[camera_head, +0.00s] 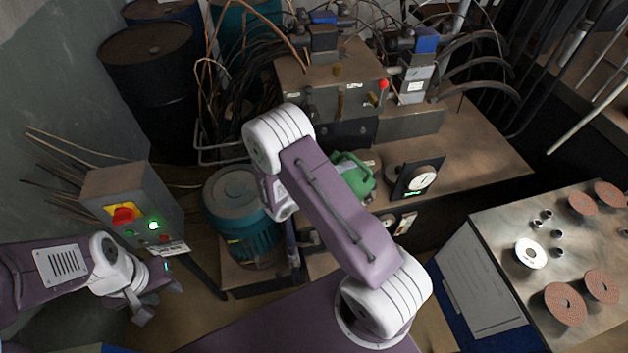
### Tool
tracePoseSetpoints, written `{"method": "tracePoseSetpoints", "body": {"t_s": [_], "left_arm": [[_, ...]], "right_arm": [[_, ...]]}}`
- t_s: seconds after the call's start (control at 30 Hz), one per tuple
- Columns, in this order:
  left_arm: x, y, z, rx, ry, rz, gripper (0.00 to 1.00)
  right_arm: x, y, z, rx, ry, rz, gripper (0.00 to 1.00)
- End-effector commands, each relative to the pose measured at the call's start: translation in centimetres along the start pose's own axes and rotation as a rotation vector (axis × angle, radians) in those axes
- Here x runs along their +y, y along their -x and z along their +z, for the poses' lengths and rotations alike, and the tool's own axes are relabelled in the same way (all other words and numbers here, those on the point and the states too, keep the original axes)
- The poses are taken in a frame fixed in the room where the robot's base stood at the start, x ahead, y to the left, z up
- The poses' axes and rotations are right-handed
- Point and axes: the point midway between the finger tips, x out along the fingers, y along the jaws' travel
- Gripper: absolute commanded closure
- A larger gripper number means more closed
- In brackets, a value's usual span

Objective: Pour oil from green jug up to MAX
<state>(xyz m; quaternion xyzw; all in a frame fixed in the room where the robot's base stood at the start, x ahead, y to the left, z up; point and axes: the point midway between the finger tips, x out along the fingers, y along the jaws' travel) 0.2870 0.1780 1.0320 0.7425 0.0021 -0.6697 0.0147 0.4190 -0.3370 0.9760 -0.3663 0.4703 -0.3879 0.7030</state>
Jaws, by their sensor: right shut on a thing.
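The green jug (355,178) is over the hydraulic tank top, right of my right forearm, which covers part of it. Its tilt and any oil stream cannot be made out. My right wrist bends down behind that forearm toward the jug; the fingers are hidden, and the gripper is shut on the jug. A small level gauge (405,223) is on the tank's front; its level and MAX mark are too small to read. My left gripper (158,301) is open and empty at the lower left, away from the jug.
The brown tank top (480,150) carries a dial gauge (421,180) and a valve block (335,85) with hoses. A teal motor (238,210) stands left of my right arm. A control box (133,207) is above my left gripper. A disc table (500,225) is at right.

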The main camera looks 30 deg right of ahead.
Motion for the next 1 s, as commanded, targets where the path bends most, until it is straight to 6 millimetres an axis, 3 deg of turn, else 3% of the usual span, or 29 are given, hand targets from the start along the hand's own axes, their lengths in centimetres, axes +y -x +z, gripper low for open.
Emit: {"method": "tracePoseSetpoints", "body": {"t_s": [1.0], "left_arm": [[0.0, -0.12, 0.01, 0.0, 0.0, 0.0, 0.64]], "right_arm": [[0.06, 0.0, 0.09, 0.011, 0.042, -0.019, 0.9]]}}
